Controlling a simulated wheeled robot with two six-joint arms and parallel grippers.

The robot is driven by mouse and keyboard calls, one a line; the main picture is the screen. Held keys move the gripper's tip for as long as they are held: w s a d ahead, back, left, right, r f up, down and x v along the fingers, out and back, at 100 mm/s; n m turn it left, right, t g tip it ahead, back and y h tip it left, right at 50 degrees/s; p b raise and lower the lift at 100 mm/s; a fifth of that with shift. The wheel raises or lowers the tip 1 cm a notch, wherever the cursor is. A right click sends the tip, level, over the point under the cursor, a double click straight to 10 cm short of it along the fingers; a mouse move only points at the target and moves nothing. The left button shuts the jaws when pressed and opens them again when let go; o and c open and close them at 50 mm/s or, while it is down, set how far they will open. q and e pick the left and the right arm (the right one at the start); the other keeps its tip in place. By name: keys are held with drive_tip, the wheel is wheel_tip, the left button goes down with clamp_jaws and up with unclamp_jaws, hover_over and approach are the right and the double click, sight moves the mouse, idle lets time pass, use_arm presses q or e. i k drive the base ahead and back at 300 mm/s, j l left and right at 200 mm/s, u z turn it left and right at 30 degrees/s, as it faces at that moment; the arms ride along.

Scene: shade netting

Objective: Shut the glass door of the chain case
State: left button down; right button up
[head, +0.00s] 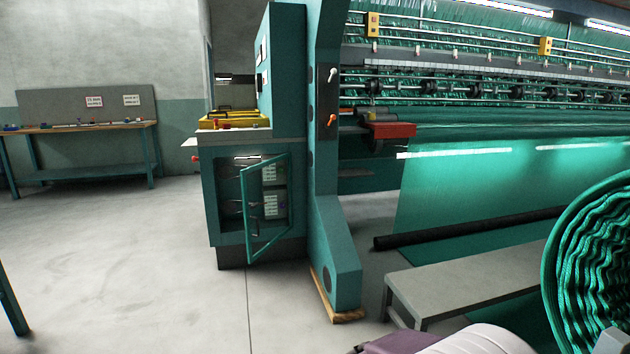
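The chain case (209,190) is a teal cabinet left of the machine's upright frame. Its glass door (246,240) has a teal frame and stands ajar, swung out toward me. The door's right edge is at the cabinet and its left edge is the nearer, free one. A small handle (254,205) shows near the free edge. Shelves and pale labels (270,205) show in and through the opening; the cabinet's contents are dark and hard to tell.
Open concrete floor (150,260) lies before and left of the case. A grey bench (465,280) and a green netting roll (590,270) stand at right. A workbench (85,128) is at the back left. A wooden block (345,316) lies under the machine foot.

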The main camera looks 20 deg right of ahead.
sight(251, 259)
drive_tip(key=i+l+z, duration=0.1)
drive_tip(key=i+z, duration=0.2)
drive_tip(key=i, duration=0.35)
drive_tip(key=i+z, duration=0.3)
drive_tip(key=i, duration=0.35)
drive_tip(key=i+j+z, duration=0.3)
drive_tip(key=i, duration=0.35)
drive_tip(key=i+l+u, duration=0.2)
drive_tip(key=i+u, duration=0.2)
drive_tip(key=i+l+u, duration=0.4)
drive_tip(key=j, duration=0.1)
